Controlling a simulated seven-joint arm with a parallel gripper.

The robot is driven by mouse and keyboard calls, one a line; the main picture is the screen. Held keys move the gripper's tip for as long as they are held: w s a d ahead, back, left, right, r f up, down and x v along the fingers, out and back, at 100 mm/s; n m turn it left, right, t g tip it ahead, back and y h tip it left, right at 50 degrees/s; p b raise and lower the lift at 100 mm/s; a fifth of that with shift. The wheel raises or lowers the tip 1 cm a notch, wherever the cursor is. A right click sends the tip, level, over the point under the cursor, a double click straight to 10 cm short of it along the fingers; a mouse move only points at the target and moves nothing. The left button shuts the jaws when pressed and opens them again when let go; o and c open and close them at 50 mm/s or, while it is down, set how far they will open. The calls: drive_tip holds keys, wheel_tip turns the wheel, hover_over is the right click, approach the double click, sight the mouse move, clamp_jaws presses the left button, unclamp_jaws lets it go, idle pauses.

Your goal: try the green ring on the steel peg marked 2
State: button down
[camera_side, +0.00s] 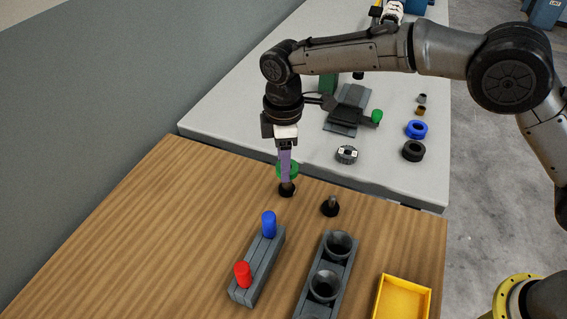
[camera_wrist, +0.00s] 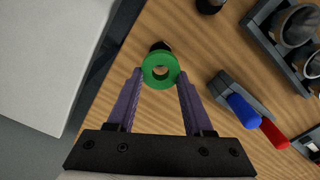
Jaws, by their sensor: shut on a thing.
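My gripper (camera_side: 286,177) is shut on the green ring (camera_wrist: 148,75), which lies between its two purple fingertips in the wrist view. The ring (camera_side: 281,168) also shows in the side view, close above a peg with a round black base (camera_side: 288,191). The wrist view shows this dark base (camera_wrist: 158,46) partly hidden behind the ring. Whether the peg's tip is inside the ring's hole, I cannot tell. A second steel peg on a black base (camera_side: 331,206) stands to the right, bare. No number is legible on either peg.
In front stand a grey block (camera_side: 258,275) with blue (camera_side: 268,223) and red (camera_side: 242,274) pegs, a grey holder (camera_side: 346,262) with two dark cups, and a yellow tray (camera_side: 403,300). Blue (camera_side: 417,129) and black (camera_side: 414,151) rings lie on the pale table behind. The wood at left is clear.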

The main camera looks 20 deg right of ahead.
drive_tip(key=shift+r, duration=1)
